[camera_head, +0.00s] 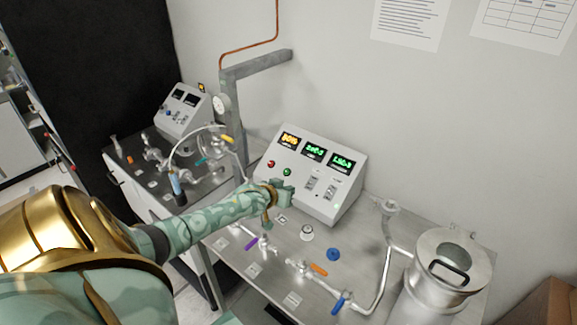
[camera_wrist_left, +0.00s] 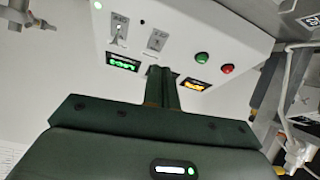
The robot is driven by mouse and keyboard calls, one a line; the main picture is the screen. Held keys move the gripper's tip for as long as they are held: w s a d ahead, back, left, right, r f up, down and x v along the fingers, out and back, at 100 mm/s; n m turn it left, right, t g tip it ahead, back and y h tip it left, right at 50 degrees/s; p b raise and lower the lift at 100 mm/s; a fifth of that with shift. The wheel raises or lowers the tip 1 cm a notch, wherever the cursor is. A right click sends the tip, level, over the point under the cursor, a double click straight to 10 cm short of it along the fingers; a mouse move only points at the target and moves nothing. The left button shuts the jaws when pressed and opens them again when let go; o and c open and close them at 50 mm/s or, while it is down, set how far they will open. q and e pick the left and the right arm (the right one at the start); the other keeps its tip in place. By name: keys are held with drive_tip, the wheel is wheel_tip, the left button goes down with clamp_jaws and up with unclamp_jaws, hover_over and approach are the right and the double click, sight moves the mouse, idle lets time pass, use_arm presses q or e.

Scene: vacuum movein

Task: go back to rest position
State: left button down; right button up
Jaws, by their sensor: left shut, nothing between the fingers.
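My left arm comes in from the left over the metal bench. My left gripper (camera_head: 285,189) is shut and empty, just in front of the lower left of the white control box (camera_head: 318,150). In the left wrist view its closed fingers (camera_wrist_left: 162,72) point at the box's panel, which appears upside down. The green button (camera_head: 287,172) and the red button (camera_head: 271,164) are close above the gripper. In the left wrist view the green button (camera_wrist_left: 202,58) is beside the fingers. I cannot tell whether the fingertips touch the panel. My right gripper is not in view.
The metal bench (camera_head: 285,245) carries pipes with an orange valve handle (camera_head: 319,269) and blue valve handles. A metal vessel (camera_head: 478,270) with a black handle stands at the right. Glassware and a second control box (camera_head: 184,112) stand at the back left, beside a grey post (camera_head: 236,135).

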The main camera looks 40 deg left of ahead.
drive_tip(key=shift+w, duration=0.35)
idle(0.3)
